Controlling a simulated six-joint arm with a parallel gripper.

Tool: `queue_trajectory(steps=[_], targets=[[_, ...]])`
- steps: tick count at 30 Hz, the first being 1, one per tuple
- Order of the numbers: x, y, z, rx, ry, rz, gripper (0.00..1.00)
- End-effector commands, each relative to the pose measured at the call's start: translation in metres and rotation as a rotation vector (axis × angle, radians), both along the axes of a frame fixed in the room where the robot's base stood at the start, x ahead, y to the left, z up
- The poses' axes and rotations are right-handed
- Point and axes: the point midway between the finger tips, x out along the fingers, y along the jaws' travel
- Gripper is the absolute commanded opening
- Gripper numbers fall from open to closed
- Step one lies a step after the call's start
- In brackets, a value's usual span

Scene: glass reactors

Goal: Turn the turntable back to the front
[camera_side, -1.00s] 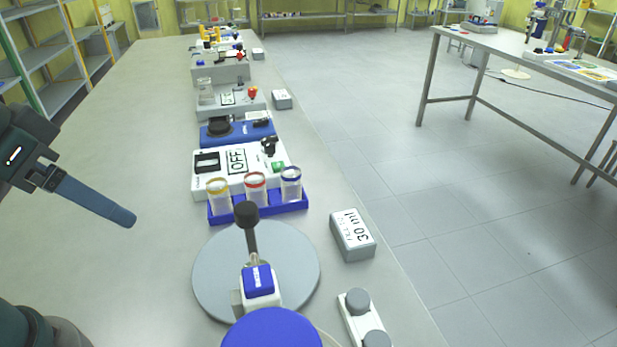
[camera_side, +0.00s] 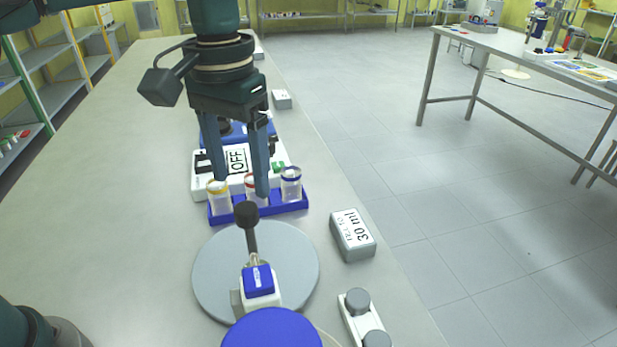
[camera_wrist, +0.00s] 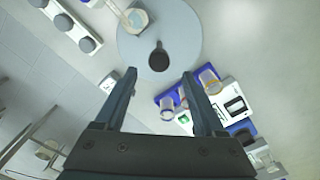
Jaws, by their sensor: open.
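The turntable is a round grey disc (camera_side: 300,262) at the front of the bench. A black knob (camera_side: 246,213) on a dark stem stands over its far part, and a blue-topped white block (camera_side: 258,283) is at its near part. In the wrist view the disc (camera_wrist: 185,40) is at the top, with the black knob (camera_wrist: 158,60) between and beyond my fingers. My gripper (camera_side: 241,187) points down, open and empty, with its fingertips just behind the knob and in front of the vial rack in the side view. Contact with the knob is not visible.
A blue rack (camera_side: 235,214) with several colour-ringed vials stands right behind the turntable, before a white OFF device (camera_side: 207,183). A grey 30 ml box (camera_side: 352,236) and a two-knob unit (camera_side: 358,318) are on the right near the bench edge. The left bench is clear.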

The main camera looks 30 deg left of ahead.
Motion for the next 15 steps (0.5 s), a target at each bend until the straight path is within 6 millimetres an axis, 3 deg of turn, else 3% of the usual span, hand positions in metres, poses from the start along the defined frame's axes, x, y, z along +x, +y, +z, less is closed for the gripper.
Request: queue_trajectory(steps=[15], targets=[[-0.001, -0.001, -0.047, 0.003, 0.01, -0.007, 0.72]])
